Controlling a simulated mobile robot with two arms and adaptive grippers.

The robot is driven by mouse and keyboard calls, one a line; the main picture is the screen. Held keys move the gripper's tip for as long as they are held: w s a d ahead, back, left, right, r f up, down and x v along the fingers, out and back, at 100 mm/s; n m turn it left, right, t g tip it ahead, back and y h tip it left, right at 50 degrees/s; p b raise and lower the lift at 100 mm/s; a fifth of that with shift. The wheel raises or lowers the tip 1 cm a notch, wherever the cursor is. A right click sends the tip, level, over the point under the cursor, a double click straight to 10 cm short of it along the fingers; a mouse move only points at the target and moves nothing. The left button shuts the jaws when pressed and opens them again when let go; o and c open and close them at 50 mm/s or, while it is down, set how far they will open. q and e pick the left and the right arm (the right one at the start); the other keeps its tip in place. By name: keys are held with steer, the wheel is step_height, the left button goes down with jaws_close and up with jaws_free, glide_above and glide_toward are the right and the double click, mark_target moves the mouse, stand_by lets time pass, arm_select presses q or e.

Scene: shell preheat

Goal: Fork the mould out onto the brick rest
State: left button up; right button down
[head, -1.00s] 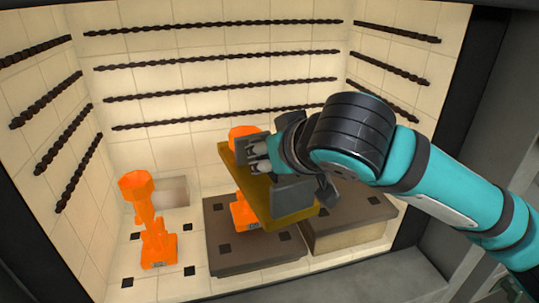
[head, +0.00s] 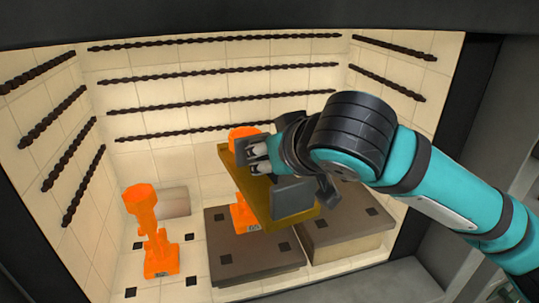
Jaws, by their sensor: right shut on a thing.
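My right gripper (head: 273,176) is shut on a mustard-coloured bar-like tool (head: 243,187), likely the fork, inside the kiln chamber. An orange mould (head: 244,216) shows behind the tool, above or on the dark middle slab (head: 240,262). The tool and gripper hide its middle, and I cannot tell whether it touches the slab. A second orange mould (head: 157,240) stands upright on the tiled floor at the left. A dark-topped block (head: 338,226), possibly the brick rest, is at the right, partly behind my gripper. My left gripper is not in view.
Dark twisted heating elements (head: 222,75) run along the pale brick walls. A pale block (head: 173,202) lies behind the left mould. The dark chamber frame (head: 440,135) stands close beside my right arm.

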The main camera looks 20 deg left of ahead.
steer(key=shift+r, duration=0.3)
steer(key=shift+r+p, duration=0.9)
steer(key=shift+p, duration=0.05)
stand_by(0.4)
